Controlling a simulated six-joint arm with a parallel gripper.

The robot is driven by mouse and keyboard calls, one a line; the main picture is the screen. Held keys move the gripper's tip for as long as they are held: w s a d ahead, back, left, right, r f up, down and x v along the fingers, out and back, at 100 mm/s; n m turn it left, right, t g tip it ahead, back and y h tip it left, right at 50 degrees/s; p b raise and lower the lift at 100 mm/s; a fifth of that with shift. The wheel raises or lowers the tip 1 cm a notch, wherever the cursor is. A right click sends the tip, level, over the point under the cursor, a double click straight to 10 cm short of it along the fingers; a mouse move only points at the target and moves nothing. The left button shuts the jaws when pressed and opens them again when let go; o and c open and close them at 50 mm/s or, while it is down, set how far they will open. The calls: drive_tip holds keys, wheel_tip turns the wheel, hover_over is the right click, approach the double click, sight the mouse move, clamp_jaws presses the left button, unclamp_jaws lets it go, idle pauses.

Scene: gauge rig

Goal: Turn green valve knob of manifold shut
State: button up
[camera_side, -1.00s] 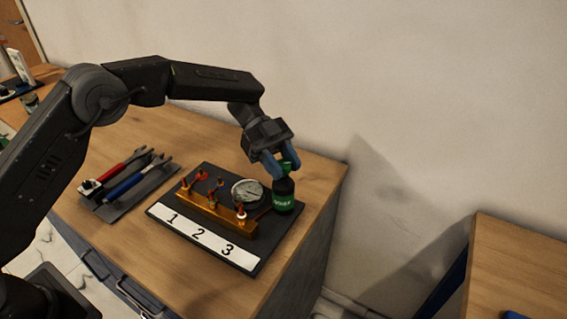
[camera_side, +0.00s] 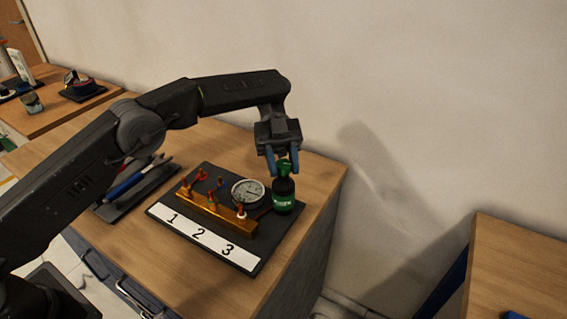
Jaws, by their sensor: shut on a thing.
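The manifold (camera_side: 230,220) is a brass bar on a dark base plate (camera_side: 262,258) with a white strip marked 1, 2, 3. A round dial gauge (camera_side: 247,192) sits behind the bar. A dark bottle-like body (camera_side: 285,199) with a green label stands at the plate's right side. The green knob (camera_side: 284,167) is on its top. My gripper (camera_side: 283,169) points down from above, its blue fingers shut on either side of the green knob.
A dark tray (camera_side: 135,192) with pliers-like tools lies left of the plate, partly behind my arm. The table's right edge is close beyond the plate. Another table (camera_side: 520,262) stands at the right, across a gap. Items sit on a table at the back left.

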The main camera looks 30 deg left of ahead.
drive_tip(key=shift+s, duration=0.1)
drive_tip(key=o, duration=0.9)
